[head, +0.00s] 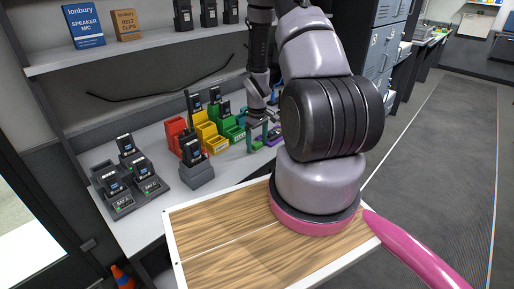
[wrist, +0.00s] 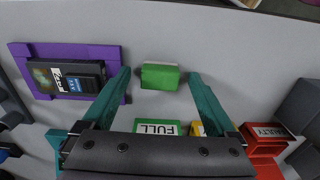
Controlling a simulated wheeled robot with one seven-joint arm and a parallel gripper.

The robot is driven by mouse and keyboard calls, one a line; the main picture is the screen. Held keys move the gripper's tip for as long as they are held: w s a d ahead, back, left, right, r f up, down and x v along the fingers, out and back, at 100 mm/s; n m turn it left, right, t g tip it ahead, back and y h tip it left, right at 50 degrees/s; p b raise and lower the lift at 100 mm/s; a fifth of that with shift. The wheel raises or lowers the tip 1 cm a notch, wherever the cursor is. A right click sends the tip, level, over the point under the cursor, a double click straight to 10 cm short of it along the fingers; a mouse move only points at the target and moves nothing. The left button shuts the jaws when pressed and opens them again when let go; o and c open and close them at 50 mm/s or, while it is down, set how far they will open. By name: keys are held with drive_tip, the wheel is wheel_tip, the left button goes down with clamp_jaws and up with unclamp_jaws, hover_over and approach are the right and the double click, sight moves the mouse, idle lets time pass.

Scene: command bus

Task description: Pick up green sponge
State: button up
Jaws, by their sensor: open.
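The green sponge (wrist: 160,77) is a small block lying on the grey counter. In the wrist view it sits between the two teal fingertips of my gripper (wrist: 158,74), with a gap on each side. My gripper is open and holds nothing. In the head view my gripper (head: 263,139) is low over the counter's far part, and the sponge (head: 257,146) shows only as a small green patch by the fingers. The height of the fingertips above the counter is hard to tell.
A purple tray (wrist: 113,52) holding a black device lies left of the sponge in the wrist view. A green bin marked FULL (wrist: 157,127), a yellow bin and a red FAULTY bin (wrist: 266,132) stand close by. Chargers (head: 124,185) with radios occupy the counter's near end. A shelf (head: 140,47) overhangs the counter.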

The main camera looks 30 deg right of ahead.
sight(257, 143)
drive_tip(key=c, duration=1.4)
drive_tip(key=shift+r, duration=0.15)
wheel_tip(257, 143, up, 10)
drive_tip(key=shift+f, duration=0.1)
